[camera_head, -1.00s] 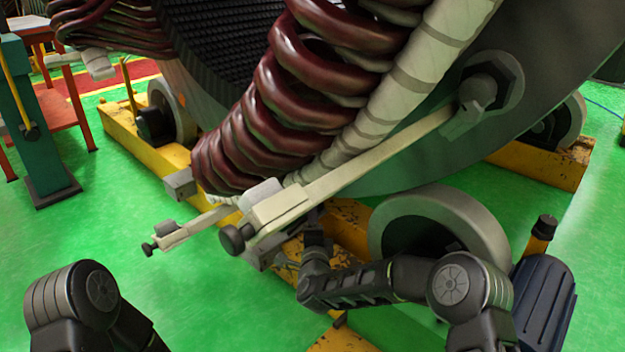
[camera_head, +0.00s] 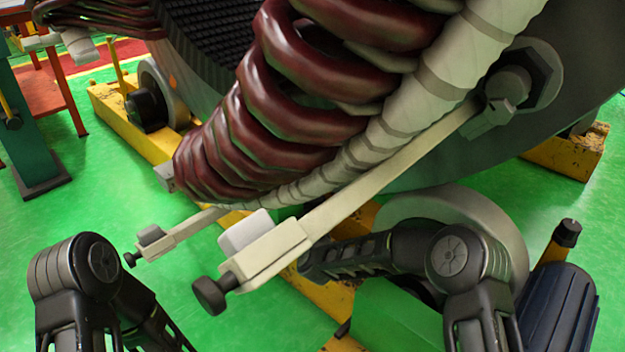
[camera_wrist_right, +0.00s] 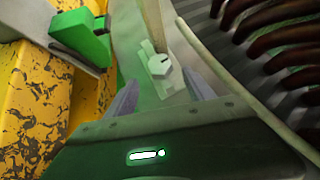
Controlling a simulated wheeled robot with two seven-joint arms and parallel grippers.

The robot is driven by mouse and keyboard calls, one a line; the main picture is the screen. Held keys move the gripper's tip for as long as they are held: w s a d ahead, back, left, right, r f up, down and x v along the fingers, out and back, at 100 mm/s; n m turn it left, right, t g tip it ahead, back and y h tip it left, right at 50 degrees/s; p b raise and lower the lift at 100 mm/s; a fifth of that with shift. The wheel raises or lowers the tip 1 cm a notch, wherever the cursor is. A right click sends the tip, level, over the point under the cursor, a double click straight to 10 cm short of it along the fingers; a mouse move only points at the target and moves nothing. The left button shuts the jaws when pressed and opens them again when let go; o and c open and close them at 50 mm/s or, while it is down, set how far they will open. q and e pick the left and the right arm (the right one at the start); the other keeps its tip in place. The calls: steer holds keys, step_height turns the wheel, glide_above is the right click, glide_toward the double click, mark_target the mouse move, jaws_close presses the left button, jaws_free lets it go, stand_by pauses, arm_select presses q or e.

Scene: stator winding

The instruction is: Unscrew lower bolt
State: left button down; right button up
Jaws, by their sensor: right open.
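A pale clamp bar (camera_head: 390,166) runs along the wound ring. Its lower end carries a block (camera_head: 265,252) with a dark-headed bolt (camera_head: 215,294). Its upper end meets a large nut-like fitting (camera_head: 508,85) on the ring. In the right wrist view, my right gripper (camera_wrist_right: 160,92) is open and empty. A pale hex-headed piece (camera_wrist_right: 160,66) shows beyond and between its fingers; I cannot tell which fitting it is. In the head view my right forearm reaches behind the bar, and the bar and block hide the right gripper. My left gripper is out of view.
Dark red coils (camera_head: 285,110) hang close above the bar. A second, smaller clamp (camera_head: 160,243) with a dark bolt sits to the left. A yellow frame (camera_head: 130,125) and rollers (camera_head: 470,205) stand beneath the ring. Green floor (camera_head: 60,215) is clear at left.

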steer(key=w, duration=0.2)
steer(key=w+b, duration=0.1)
steer(key=w, duration=0.1)
steer(key=w+b, duration=0.1)
steer(key=w, duration=0.1)
steer(key=shift+w+f, duration=0.15)
steer(key=shift+f, duration=0.15)
steer(key=shift+w+r+b, duration=0.1)
steer(key=shift+w+b, duration=0.3)
steer(key=shift+w, duration=0.25)
steer(key=shift+c, duration=0.2)
jaws_close()
steer(key=shift+r+p, duration=0.15)
steer(key=shift+p, duration=0.25)
steer(key=n+g+p, duration=0.1)
steer(key=p, duration=0.3)
steer(key=n+g+p, duration=0.1)
steer(key=p, duration=0.3)
steer(key=n+g+h+p, duration=0.1)
steer(key=p, duration=0.3)
steer(key=shift+r+g+p, duration=0.25)
steer(key=shift+g+p, duration=0.05)
steer(key=shift+p, duration=0.1)
steer(key=shift+f, duration=0.15)
steer(key=shift+f+p, duration=0.15)
steer(key=shift+p, duration=0.15)
steer(key=shift+f, duration=0.1)
